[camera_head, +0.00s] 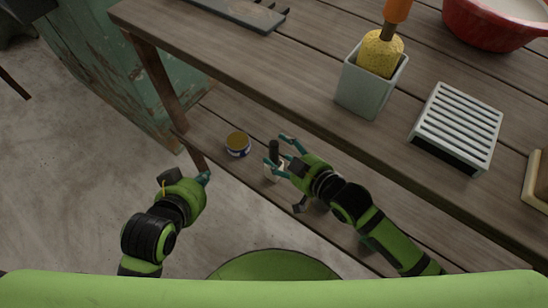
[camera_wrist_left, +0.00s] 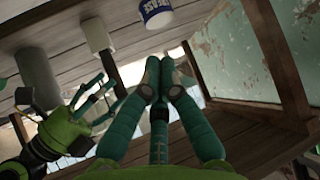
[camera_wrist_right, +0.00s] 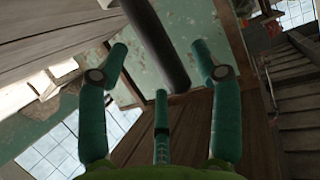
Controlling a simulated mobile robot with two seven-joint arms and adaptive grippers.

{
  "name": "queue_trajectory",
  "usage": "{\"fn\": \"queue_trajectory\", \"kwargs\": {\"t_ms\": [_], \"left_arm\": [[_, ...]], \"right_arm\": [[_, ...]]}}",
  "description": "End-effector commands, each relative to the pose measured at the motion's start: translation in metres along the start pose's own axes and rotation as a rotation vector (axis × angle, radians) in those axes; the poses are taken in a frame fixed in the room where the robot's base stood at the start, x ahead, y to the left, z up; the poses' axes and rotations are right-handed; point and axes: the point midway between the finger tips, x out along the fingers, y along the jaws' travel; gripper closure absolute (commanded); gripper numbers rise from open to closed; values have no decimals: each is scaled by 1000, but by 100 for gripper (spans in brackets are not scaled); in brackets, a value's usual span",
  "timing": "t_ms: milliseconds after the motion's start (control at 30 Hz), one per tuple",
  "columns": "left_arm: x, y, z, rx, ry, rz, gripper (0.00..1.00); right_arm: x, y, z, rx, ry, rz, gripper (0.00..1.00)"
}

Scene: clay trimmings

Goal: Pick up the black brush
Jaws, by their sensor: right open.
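The black brush shows as a dark upright handle (camera_head: 274,148) above a small white block-like base (camera_head: 274,173) on the lower shelf. In the left wrist view the white block (camera_wrist_left: 96,34) has a dark handle (camera_wrist_left: 108,66) beside it. My right gripper (camera_head: 278,152) is open, its fingers around or just beside the handle. In the right wrist view the dark handle (camera_wrist_right: 155,42) lies between the spread fingers (camera_wrist_right: 160,62); contact cannot be told. My left gripper (camera_head: 206,177) is shut and empty, off the shelf's left end; its fingertips (camera_wrist_left: 160,72) are together.
The upper board (camera_head: 310,105) holds a grey pot (camera_head: 365,92) with a yellow sponge-like head (camera_head: 381,52), a slatted dish (camera_head: 456,125) and a red bowl (camera_head: 490,28).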

Motion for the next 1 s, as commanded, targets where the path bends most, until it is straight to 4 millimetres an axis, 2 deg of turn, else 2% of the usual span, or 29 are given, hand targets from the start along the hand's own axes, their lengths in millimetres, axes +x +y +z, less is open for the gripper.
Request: {"fn": "queue_trajectory", "kwargs": {"t_ms": [200, 300, 433, 667, 700, 767, 800, 833, 1000], "left_arm": [[1, 9, -43, 16, 219, 13, 100], [-2, 11, -57, 20, 285, 17, 100], [-4, 13, -65, 22, 325, 20, 100], [-5, 13, -66, 22, 329, 21, 100], [-5, 13, -66, 22, 328, 21, 100], [-5, 13, -66, 22, 328, 21, 100], [-5, 13, -66, 22, 328, 21, 100], [-5, 13, -66, 22, 328, 21, 100], [-5, 13, -66, 22, 327, 20, 100]], "right_arm": [[21, 0, 1, 0, 0, 1, 35], [26, 0, 0, 0, 0, 0, 35], [29, 0, 0, 0, -1, 0, 35], [29, 0, 0, 0, -1, 0, 35], [29, 0, 0, 0, -1, 0, 51], [29, 0, 0, 0, -1, 0, 75], [29, 0, 0, 0, -1, 0, 91], [29, 0, 0, 0, -1, 0, 95], [29, 0, 0, 0, 0, 0, 95]]}}
